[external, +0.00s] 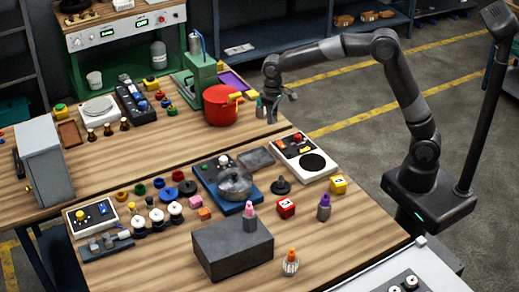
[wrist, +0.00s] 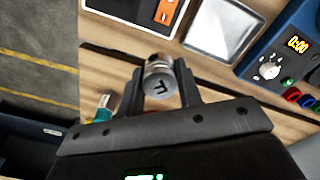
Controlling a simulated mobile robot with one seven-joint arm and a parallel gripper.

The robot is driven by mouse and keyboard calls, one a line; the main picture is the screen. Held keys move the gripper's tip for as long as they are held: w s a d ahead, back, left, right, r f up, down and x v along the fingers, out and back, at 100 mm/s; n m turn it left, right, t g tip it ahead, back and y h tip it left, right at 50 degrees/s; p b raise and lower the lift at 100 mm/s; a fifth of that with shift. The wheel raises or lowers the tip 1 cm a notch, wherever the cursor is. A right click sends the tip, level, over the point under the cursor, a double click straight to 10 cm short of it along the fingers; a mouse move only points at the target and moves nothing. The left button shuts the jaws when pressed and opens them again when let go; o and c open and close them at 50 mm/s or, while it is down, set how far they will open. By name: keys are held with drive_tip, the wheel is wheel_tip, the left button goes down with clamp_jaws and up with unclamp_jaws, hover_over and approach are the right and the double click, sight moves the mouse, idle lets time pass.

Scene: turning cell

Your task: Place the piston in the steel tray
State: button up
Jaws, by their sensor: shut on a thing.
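In the external view my gripper (external: 273,108) is low over the right end of the back table, beside the red pot; the piston is hard to make out there. The steel tray (external: 257,158), a shallow grey rectangle, lies empty on the front table, nearer the camera than my gripper. The tray also shows at the top of the wrist view (wrist: 222,28), apart from the piston.
A red pot (external: 221,106) and a small teal-topped bottle (wrist: 103,107) stand close to my gripper. A dark seam separates the two tables.

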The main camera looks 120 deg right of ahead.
hover_over(256, 160)
wheel_tip(256, 160, down, 7)
drive_tip(key=shift+w+r, duration=0.1)
drive_tip(key=shift+f, duration=1.95)
drive_tip(key=shift+f, duration=0.15)
drive_tip(key=o, duration=1)
